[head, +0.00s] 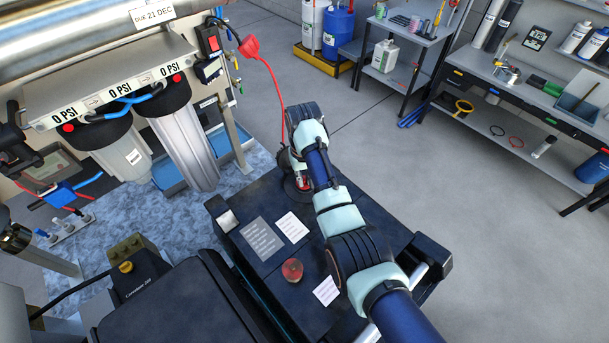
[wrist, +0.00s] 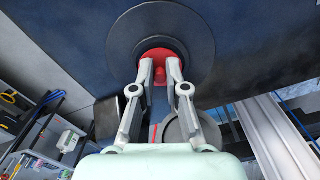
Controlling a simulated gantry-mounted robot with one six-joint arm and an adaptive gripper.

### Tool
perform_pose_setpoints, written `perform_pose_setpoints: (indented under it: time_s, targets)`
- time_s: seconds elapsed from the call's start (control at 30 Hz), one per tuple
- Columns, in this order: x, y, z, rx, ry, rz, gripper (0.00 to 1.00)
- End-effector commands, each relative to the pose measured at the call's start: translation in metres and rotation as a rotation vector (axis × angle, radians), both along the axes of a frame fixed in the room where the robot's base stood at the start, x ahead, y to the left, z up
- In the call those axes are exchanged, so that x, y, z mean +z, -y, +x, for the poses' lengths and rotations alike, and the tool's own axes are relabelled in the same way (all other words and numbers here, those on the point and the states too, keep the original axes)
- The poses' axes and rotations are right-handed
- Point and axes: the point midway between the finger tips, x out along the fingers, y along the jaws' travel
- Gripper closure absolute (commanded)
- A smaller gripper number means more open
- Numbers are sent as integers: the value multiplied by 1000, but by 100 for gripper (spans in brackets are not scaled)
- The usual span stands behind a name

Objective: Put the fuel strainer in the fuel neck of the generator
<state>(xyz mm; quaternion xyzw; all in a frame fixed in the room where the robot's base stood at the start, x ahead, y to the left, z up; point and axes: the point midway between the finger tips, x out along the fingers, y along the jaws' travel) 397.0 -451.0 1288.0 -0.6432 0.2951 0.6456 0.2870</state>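My gripper (wrist: 160,66) reaches down to a round dark flange (wrist: 197,50) on the dark top of the unit, which I take for the generator (head: 262,238). A red piece (wrist: 160,73), probably the fuel strainer, shows between the fingertips, at the middle of the flange. The fingers appear shut on its small upright tab. In the head view the red piece (head: 303,183) and the flange are partly hidden behind my wrist. I cannot tell how deep the red piece sits, and the neck opening is hidden.
A round red cap-like piece (head: 292,269) and several paper labels lie on the dark top. A red cable (head: 273,82) hangs just behind my gripper. Filter housings (head: 180,135) stand at left. A workbench (head: 500,85) stands at right, with open floor between.

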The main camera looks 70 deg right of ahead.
Motion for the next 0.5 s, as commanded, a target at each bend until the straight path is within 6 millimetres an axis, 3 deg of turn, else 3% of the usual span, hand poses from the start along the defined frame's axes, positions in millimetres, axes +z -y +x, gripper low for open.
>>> perform_pose_setpoints:
  time_s: [0.03,0.13,0.4,0.5]
  targets:
    - [-2,-1,0,0,-1,2,77]
    - [-1,-1,0,0,-1,2,62]
    - [0,0,0,0,-1,1,62]
    - [9,0,1,0,1,-2,62]
